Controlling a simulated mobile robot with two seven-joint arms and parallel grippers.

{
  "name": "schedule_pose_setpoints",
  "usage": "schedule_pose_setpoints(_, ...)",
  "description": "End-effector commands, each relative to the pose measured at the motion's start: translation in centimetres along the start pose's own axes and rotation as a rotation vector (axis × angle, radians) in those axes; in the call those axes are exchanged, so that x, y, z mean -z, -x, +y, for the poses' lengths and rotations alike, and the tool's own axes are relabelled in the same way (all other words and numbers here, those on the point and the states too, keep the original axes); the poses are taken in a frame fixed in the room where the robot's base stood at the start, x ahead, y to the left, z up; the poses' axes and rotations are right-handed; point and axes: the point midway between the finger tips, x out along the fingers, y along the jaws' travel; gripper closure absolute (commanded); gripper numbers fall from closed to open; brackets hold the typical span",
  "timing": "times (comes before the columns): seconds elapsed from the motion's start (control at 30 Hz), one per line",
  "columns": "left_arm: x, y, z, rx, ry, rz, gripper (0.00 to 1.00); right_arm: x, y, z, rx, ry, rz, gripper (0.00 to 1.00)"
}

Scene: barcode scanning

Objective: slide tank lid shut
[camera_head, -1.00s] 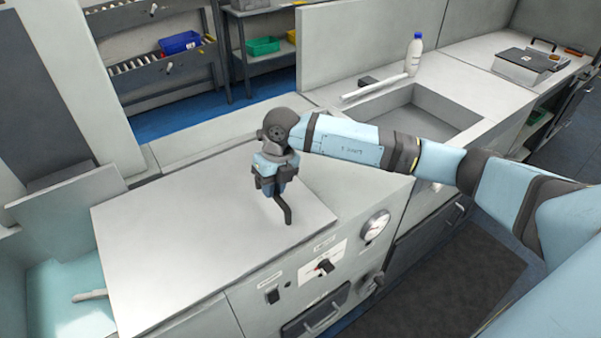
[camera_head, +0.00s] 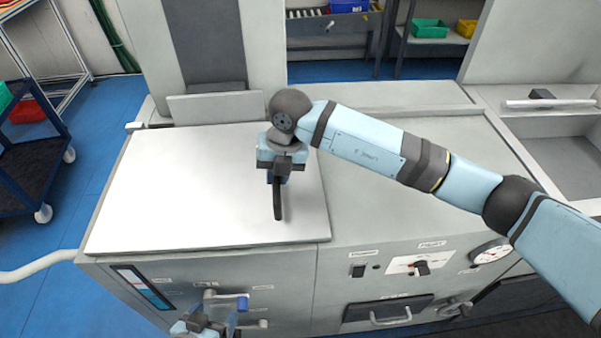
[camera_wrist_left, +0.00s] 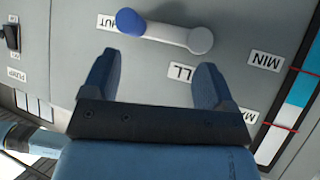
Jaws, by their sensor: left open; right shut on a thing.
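The tank lid (camera_head: 170,190) is a flat pale panel over the left part of the grey cabinet (camera_head: 330,275). It reaches close to the cabinet's left edge, and no water shows. My right gripper (camera_head: 278,178) points down above the lid's right part, shut on its dark handle (camera_head: 277,205). The grip itself is partly hidden. My left gripper (camera_head: 205,328) is low at the cabinet front, by a blue-tipped valve lever (camera_head: 240,303). In the left wrist view my left gripper (camera_wrist_left: 157,82) is open and empty, with the blue-tipped lever (camera_wrist_left: 165,30) just beyond its fingers.
An upright panel (camera_head: 215,107) stands along the lid's back edge. Switches and a gauge (camera_head: 490,251) sit on the cabinet front at right. A sink (camera_head: 560,165) lies further right. A cart (camera_head: 35,160) stands on the blue floor at left.

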Motion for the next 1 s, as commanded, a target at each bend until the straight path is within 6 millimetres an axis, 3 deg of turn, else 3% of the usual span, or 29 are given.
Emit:
schedule_pose_setpoints(0.47,0.05,-0.05,-0.07,0.000,-0.001,0.003,0.21,-0.06,-0.05,1.01,-0.004,0.000,-0.003,1.00)
schedule_pose_setpoints(0.5,0.04,-0.04,-0.10,0.000,-0.003,0.003,0.21,-0.05,-0.05,1.02,-0.005,0.000,-0.003,0.79)
schedule_pose_setpoints(0.6,0.02,-0.03,-0.12,-0.001,-0.005,0.002,0.21,-0.04,-0.06,1.01,-0.004,0.000,-0.003,0.56)
schedule_pose_setpoints(1.0,-0.04,0.01,-0.26,-0.001,-0.011,0.001,0.21,-0.12,0.78,0.84,-0.002,-0.001,-0.003,0.56)
